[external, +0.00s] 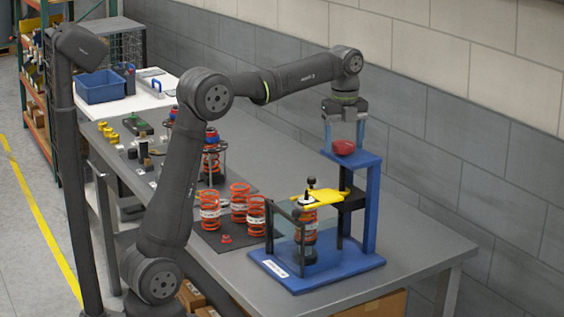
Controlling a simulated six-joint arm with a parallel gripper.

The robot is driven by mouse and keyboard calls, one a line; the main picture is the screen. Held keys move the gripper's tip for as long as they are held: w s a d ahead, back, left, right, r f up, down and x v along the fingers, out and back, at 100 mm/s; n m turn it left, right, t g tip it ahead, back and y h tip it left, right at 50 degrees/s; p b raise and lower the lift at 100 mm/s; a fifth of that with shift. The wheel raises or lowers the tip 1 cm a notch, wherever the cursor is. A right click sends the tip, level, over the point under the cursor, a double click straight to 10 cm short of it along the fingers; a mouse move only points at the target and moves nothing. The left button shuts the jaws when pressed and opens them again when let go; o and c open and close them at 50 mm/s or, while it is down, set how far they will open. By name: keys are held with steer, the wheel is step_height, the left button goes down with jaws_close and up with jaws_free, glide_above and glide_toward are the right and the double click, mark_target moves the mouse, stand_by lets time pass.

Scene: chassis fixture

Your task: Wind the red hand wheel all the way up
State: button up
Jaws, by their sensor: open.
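The red hand wheel (344,148) sits at the top of the blue fixture (373,208), on its overhanging blue head. My gripper (344,138) points straight down from the arm's end, directly above the wheel. Its fingers are open and reach down to about the wheel's height, one on each side. I cannot tell whether they touch it. Below, the fixture holds an orange coil spring (305,232) upright behind a clear guard. A yellow plate (317,199) with a black knob lies across the top of the spring.
Several loose orange springs (240,200) stand on a dark mat to the left of the fixture. Small yellow and black parts and a blue bin (100,86) are farther back. The grey wall (480,150) is behind the bench. The bench (430,240) is clear right of the fixture.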

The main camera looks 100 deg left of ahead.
steer(key=m, duration=0.3)
steer(key=shift+m, duration=0.4)
steer(key=shift+m, duration=0.6)
steer(key=m, duration=0.5)
steer(key=shift+m, duration=0.3)
steer(key=shift+c, duration=0.5)
